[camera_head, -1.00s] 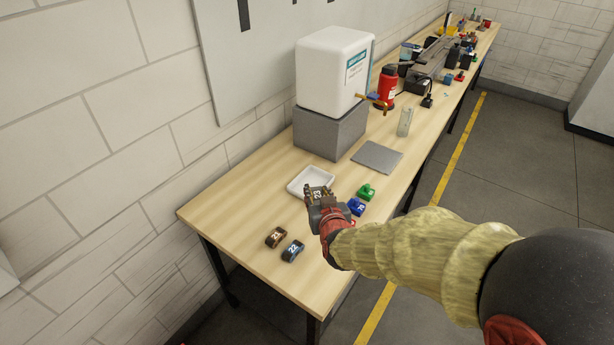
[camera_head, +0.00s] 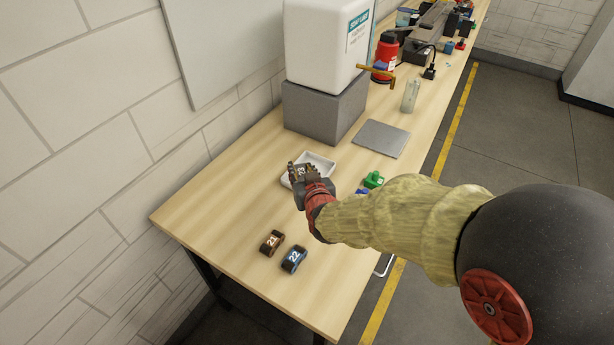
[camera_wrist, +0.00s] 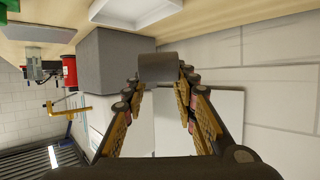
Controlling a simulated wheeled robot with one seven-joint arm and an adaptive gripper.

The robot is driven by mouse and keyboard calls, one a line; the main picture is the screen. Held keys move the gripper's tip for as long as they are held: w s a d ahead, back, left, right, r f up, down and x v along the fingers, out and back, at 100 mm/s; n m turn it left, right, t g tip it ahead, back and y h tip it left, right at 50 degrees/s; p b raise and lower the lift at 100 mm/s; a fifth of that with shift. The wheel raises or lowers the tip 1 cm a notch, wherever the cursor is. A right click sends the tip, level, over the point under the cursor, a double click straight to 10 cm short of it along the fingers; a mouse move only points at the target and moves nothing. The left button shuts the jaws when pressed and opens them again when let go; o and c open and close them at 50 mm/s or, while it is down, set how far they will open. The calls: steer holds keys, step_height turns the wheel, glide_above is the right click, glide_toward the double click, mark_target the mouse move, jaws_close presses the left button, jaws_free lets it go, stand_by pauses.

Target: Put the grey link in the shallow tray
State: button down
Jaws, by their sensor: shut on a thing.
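My gripper (camera_head: 304,177) is shut on the grey link (camera_head: 300,170), which bears a number that looks like 23. In the wrist view the grey link (camera_wrist: 159,67) sits between the two fingertips. The shallow white tray (camera_head: 320,161) lies on the table; it also shows at the top of the wrist view (camera_wrist: 120,20). In the head view my gripper and the link overlap the tray's near left part. The link appears above the tray or its edge; its exact height and whether it touches cannot be told.
A brown link (camera_head: 272,243) and a blue link (camera_head: 294,259) lie near the table's front. A green link (camera_head: 374,180) lies right of my gripper, partly beside my arm. A grey block (camera_head: 322,112) stands behind the tray, and a flat grey plate (camera_head: 381,138) lies to the right.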

steer(key=w+d+f+b, duration=0.1)
steer(key=w+f, duration=0.2)
steer(key=w, duration=0.1)
steer(key=w+f+b, duration=0.2)
steer(key=w+f, duration=0.1)
steer(key=w, duration=0.1)
steer(key=w+d+f+b, duration=0.1)
steer(key=w+f, duration=0.2)
steer(key=w, duration=0.2)
steer(key=shift+w+d+f, duration=0.1)
steer(key=shift+d+f, duration=0.1)
steer(key=shift+d, duration=0.1)
steer(key=shift+w+f, duration=0.2)
steer(key=shift+f, duration=0.1)
steer(key=shift+f+b, duration=0.65)
steer(key=shift+f, duration=0.8)
steer(key=shift+f, duration=0.15)
steer(key=c, duration=1.5)
jaws_free()
steer(key=shift+o, duration=0.4)
